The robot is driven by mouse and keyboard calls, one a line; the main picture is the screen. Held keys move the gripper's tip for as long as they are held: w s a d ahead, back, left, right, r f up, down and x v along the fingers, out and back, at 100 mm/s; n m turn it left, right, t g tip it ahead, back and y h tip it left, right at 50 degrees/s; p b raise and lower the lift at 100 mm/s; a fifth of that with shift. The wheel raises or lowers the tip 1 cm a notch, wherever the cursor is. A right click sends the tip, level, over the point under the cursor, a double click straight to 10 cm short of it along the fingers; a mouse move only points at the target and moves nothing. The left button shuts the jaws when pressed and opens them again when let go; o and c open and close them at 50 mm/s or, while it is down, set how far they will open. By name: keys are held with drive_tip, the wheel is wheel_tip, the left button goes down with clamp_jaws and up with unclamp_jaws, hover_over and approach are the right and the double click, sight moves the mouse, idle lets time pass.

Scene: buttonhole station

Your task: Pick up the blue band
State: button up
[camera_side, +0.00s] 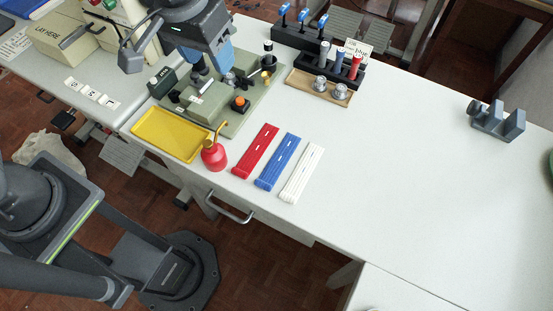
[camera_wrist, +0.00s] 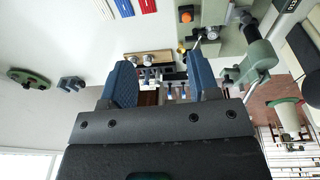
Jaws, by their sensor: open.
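The blue band (camera_side: 278,162) lies flat on the white table between the red band (camera_side: 256,151) and the white band (camera_side: 302,172), apart from both. In the wrist view the blue band (camera_wrist: 124,8) shows at the top edge, partly cut off. My gripper (camera_side: 213,65) is up at the machine, behind and left of the bands in the side view, away from the blue band. In the wrist view my gripper (camera_wrist: 162,80) has its two blue fingers wide apart, with nothing held between them.
A red oil can (camera_side: 214,156) and yellow tray (camera_side: 165,134) stand left of the bands. The green machine base (camera_side: 235,120) lies behind them. The table right of the bands is clear up to a grey fixture (camera_side: 497,122).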

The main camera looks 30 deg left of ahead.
drive_tip(key=g, duration=0.2)
hover_over(276, 164)
wheel_tip(276, 164, down, 10)
drive_tip(key=f, duration=0.1)
drive_tip(key=shift+y, duration=0.4)
wheel_tip(276, 164, down, 8)
drive_tip(key=shift+d+f, duration=0.1)
drive_tip(key=shift+d, duration=0.05)
drive_tip(key=shift+f, duration=2.9)
drive_tip(key=shift+c, duration=0.3)
drive_tip(key=c, duration=0.6)
